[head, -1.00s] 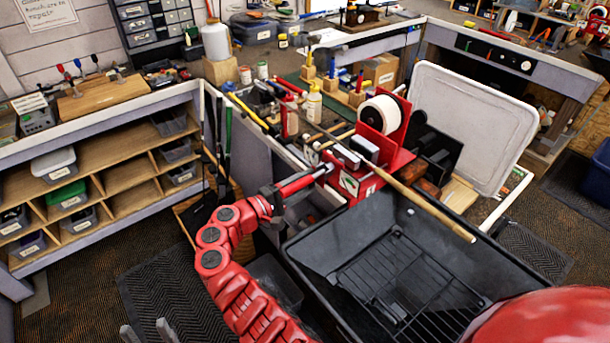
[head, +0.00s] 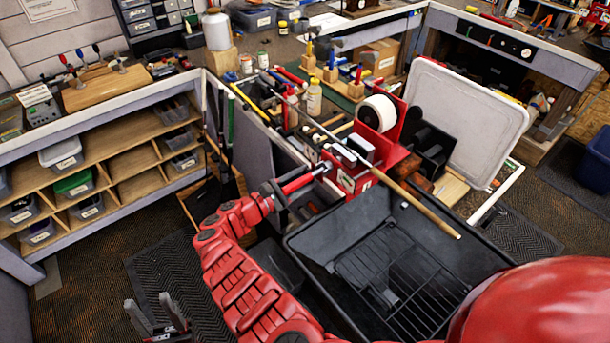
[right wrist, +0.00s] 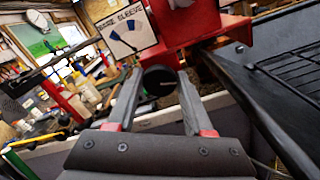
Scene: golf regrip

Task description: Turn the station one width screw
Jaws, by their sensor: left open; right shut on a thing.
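The red station (head: 392,158) stands at the back end of the black tray, with a white roll on it. In the right wrist view, a white gauge plate (right wrist: 128,32) with a blue-marked dial is on the station, with lettering that ends in "SLEEVE". Below it is a round dark screw knob (right wrist: 158,84). My right gripper (right wrist: 157,88) is shut on this knob, a finger on each side. In the head view my right gripper (head: 322,170) reaches the station's left side. My left gripper (head: 157,316) is open and empty at the lower left, away from the station.
A club with a tan shaft end (head: 430,210) lies across the station and sticks out over the black tray (head: 340,225). A white board (head: 465,120) leans behind. Bottles and tools crowd the bench at the back. Wooden shelves (head: 130,165) stand left.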

